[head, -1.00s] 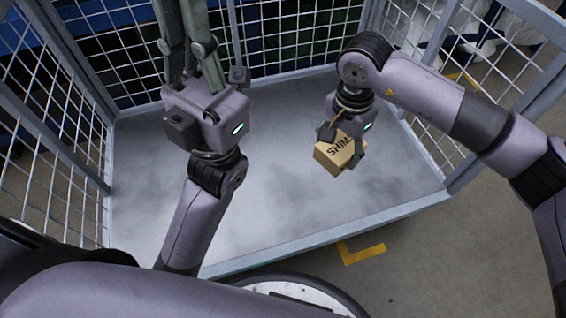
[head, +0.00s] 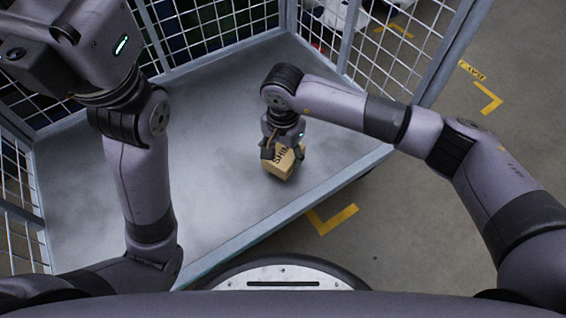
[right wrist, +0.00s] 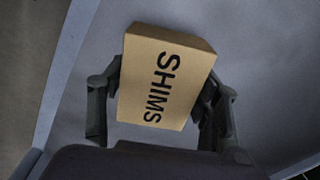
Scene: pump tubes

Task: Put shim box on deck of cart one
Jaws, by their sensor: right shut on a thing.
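The shim box is a small tan carton marked SHIMS (right wrist: 160,82); it also shows in the head view (head: 284,165). My right gripper (head: 283,150) is shut on it from above, with one finger on each side in the right wrist view. The box is over the grey deck of a cage cart (head: 200,190), near its right front edge. I cannot tell whether it touches the deck. My left arm is at the left of the head view, its gripper body at the top left corner; its fingers are out of the picture.
White wire mesh panels (head: 215,35) close the cart's back and sides. A low front rim (head: 270,222) borders the deck. The deck around the box is bare. Yellow floor marks (head: 333,218) lie outside the cart.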

